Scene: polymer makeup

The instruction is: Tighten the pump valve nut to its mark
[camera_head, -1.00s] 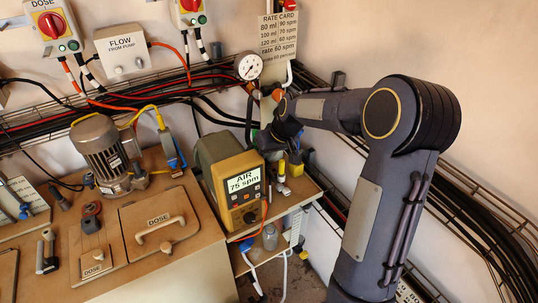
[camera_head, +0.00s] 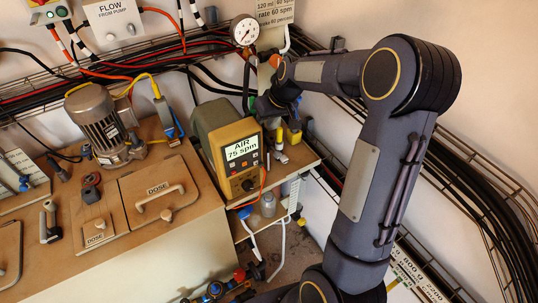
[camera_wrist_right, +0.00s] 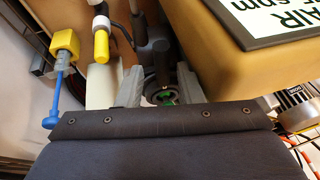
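The pump (camera_head: 230,149) is a tan and grey-green box with a lit display reading "AIR 75 spm", at the right end of the bench. My right gripper (camera_head: 271,116) is behind and right of it; the arm's end hides most of that area. In the right wrist view the two grey fingers of my right gripper (camera_wrist_right: 160,88) stand apart. A dark upright cylinder (camera_wrist_right: 160,62) and a round grey part with green in it (camera_wrist_right: 165,97) show between them, with gaps beside the cylinder. I cannot make out the valve nut or its mark for certain. My left gripper is not in view.
A yellow-capped part (camera_wrist_right: 101,44) and a blue tube with a yellow block (camera_wrist_right: 65,45) stand left of the fingers. A pressure gauge (camera_head: 244,30) is on the wall behind. Cable trays line the walls.

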